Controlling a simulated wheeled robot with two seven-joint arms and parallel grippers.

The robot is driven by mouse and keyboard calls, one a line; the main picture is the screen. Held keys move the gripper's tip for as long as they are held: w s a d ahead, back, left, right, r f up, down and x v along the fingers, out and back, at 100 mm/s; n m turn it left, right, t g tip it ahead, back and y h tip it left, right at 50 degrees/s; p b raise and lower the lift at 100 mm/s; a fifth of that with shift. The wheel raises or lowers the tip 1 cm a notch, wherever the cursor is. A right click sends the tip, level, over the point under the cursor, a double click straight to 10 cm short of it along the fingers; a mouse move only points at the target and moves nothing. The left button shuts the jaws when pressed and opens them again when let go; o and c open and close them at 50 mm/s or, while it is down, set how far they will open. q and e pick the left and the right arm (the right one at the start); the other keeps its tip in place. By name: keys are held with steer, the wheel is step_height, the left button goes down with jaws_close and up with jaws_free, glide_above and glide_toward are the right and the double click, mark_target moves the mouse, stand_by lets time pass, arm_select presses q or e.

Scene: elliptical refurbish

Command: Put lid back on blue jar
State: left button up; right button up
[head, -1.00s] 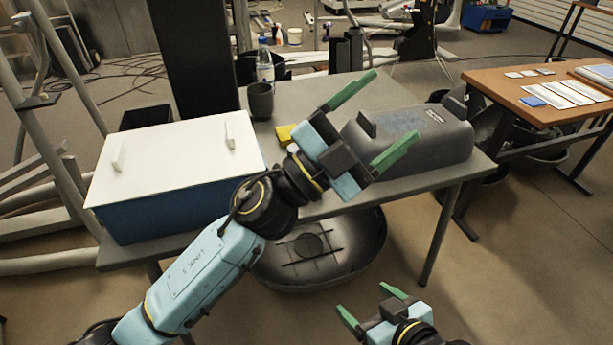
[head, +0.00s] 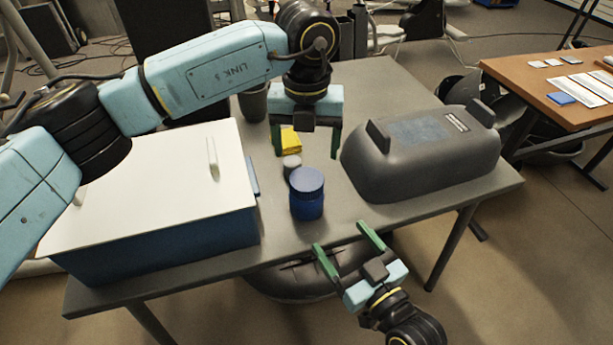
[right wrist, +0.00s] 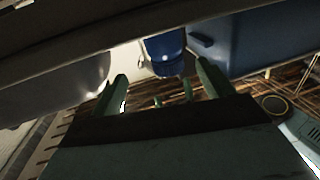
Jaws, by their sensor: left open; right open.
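The blue jar (head: 308,208) stands upright on the grey table between the white-topped box and the grey casing. My right gripper (head: 340,236) is open and empty, in front of the jar near the table's front edge. In the right wrist view the blue jar (right wrist: 165,50) shows beyond the open fingers.
The blue box with a white top (head: 150,195) stands left of the jar, the grey casing (head: 425,150) right. A small grey item (head: 291,162) and a yellow block (head: 290,140) lie behind the jar. A dark cup (head: 252,103) stands farther back. The table front right of the jar is clear.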

mark_target(317, 207)
arm_select(q)
steer(key=shift+s, duration=0.3)
arm_select(e)
steer(key=shift+s, duration=0.2)
steer(key=x, duration=1.3)
steer(key=shift+w+a, duration=0.1)
steer(key=c, duration=1.4)
steer(key=shift+c, duration=1)
arm_select(q)
steer(key=shift+d+n, duration=0.1)
steer(key=shift+n, duration=0.3)
arm_select(e)
jaws_close()
arm_select(q)
steer(key=n, duration=0.4)
steer(key=shift+w+d, duration=0.1)
steer(key=shift+w, duration=0.05)
steer(key=n, duration=0.4)
steer(key=shift+d, duration=0.1)
